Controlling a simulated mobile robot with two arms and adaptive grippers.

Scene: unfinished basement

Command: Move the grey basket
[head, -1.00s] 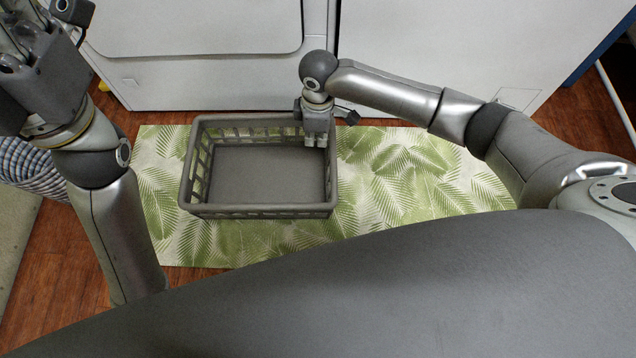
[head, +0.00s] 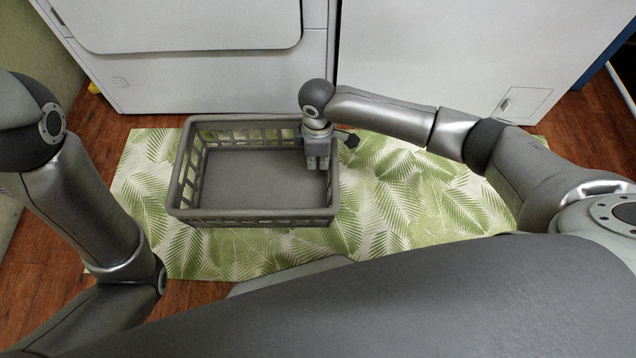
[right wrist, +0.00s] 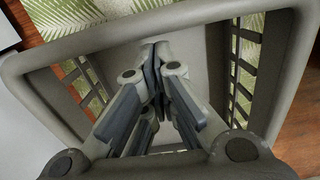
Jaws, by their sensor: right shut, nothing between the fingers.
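The grey basket (head: 250,213) is an empty rectangular crate with slotted walls. It stands upright on a green leaf-patterned mat in the head view. My right gripper (head: 318,165) is at the basket's right end, near the far right corner, pointing down. Its fingers look shut with nothing between them. In the right wrist view the shut fingers (right wrist: 155,55) lie within the outline of the basket's rim (right wrist: 150,35); I cannot tell whether they touch a wall. My left arm is at the left of the head view, but its gripper is out of the frame.
The leaf-patterned mat (head: 420,200) lies on a reddish wood floor (head: 75,165), with free room right of the basket. White appliances (head: 220,80) stand close behind the mat. My own body fills the near side.

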